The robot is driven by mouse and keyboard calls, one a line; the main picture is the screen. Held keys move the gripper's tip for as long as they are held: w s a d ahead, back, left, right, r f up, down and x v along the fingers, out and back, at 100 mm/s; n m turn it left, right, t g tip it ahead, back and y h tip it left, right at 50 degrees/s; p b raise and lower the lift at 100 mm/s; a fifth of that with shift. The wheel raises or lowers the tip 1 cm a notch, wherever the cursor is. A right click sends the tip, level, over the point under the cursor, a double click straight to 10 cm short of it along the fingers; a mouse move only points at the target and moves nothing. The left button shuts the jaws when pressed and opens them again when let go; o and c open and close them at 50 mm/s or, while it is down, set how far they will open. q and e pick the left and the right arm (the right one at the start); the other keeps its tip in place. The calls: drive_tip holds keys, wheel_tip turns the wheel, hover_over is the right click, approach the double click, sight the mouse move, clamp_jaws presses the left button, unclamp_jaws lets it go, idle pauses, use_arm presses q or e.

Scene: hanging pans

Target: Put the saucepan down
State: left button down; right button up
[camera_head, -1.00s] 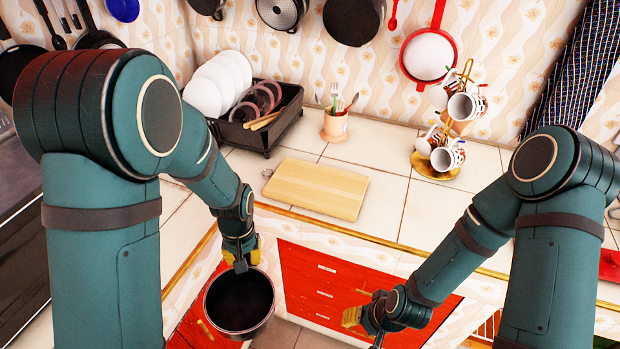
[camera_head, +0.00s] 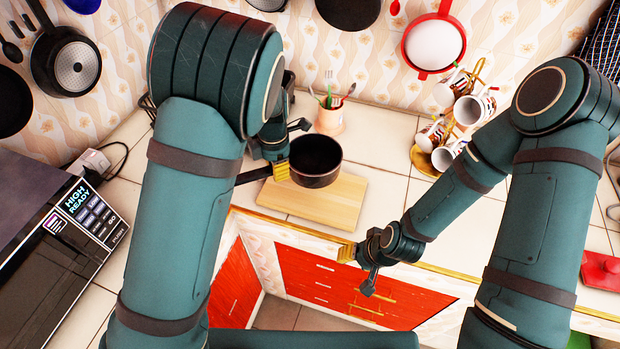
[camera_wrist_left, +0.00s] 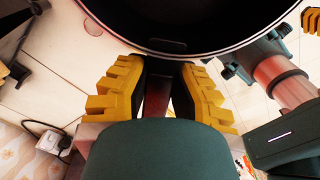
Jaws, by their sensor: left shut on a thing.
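The dark saucepan (camera_head: 316,172) is upright over the back part of the wooden cutting board (camera_head: 325,206) on the counter. I cannot tell whether its base touches the board. My left gripper (camera_head: 279,170) is shut on the saucepan's handle, which points left. In the left wrist view the handle (camera_wrist_left: 157,95) lies between the yellow finger pads, and the saucepan's rim (camera_wrist_left: 185,48) shows at the top. My right gripper (camera_head: 357,269) is empty and its fingers are apart, in front of the counter edge.
A utensil cup (camera_head: 330,120) stands just behind the saucepan. A mug tree (camera_head: 444,160) with several mugs stands to the right. A microwave (camera_head: 70,240) is at the left. The dish rack is mostly hidden behind my left arm. Counter tiles right of the board are clear.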

use_arm(q)
wheel_tip(320, 180, down, 10)
drive_tip(key=shift+r, duration=0.1)
idle(0.4)
drive_tip(key=c, duration=1)
unclamp_jaws()
drive_tip(key=shift+b, duration=0.3)
drive_tip(key=shift+o, duration=0.2)
wheel_tip(320, 180, up, 12)
drive_tip(key=shift+d+r+p, duration=0.1)
drive_tip(key=shift+p, duration=0.2)
